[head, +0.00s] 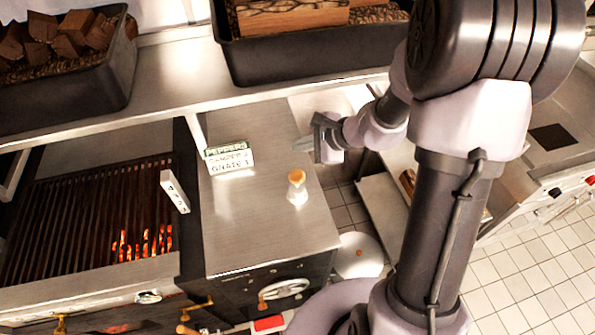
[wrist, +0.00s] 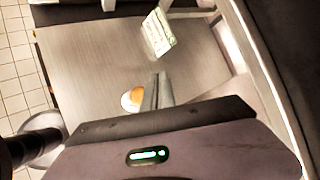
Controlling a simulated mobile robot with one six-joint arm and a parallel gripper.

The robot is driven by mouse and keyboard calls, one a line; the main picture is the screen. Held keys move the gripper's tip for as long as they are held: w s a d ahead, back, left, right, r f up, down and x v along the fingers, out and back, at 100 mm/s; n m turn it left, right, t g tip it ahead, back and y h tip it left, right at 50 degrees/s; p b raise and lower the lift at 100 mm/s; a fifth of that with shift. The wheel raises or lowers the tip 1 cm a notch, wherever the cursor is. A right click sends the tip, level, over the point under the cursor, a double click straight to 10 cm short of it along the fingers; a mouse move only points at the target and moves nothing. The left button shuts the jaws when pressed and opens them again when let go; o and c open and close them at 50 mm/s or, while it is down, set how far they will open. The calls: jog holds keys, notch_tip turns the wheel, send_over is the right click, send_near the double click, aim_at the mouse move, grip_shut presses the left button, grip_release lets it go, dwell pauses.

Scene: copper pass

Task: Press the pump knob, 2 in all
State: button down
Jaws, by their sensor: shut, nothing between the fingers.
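A small white pump with an orange knob on top (head: 297,177) stands upright on the steel counter (head: 235,235). The orange knob also shows in the wrist view (wrist: 131,98), just left of my fingers and partly cut off by the gripper body. My gripper (head: 299,149) is shut and empty. It is above the counter, behind the pump in the head view, and does not touch the knob there. In the wrist view my closed fingers (wrist: 158,76) point toward a white sign.
The white sign (head: 229,158) stands on the counter, left of my gripper. A grill (head: 90,225) with glowing embers lies to the left, with a small white tag (head: 174,191) at its edge. A steel shelf (head: 170,75) with dark wood-filled bins runs behind. The counter's front is clear.

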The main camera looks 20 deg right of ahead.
aim_at(299, 175)
notch_tip(299, 175, down, 8)
jog(key=b, duration=0.6)
jog(key=shift+f, duration=0.1)
jog(key=shift+f+b, duration=0.3)
jog(key=shift+b, duration=0.1)
dwell(1.4)
jog(key=shift+f+b, duration=0.4)
jog(key=shift+b, duration=0.25)
jog(key=shift+f+b, duration=1.65)
jog(key=shift+b, duration=0.3)
dwell(1.2)
jog(key=shift+r, duration=0.1)
jog(key=shift+r+p, duration=1.35)
jog(key=shift+r, duration=0.65)
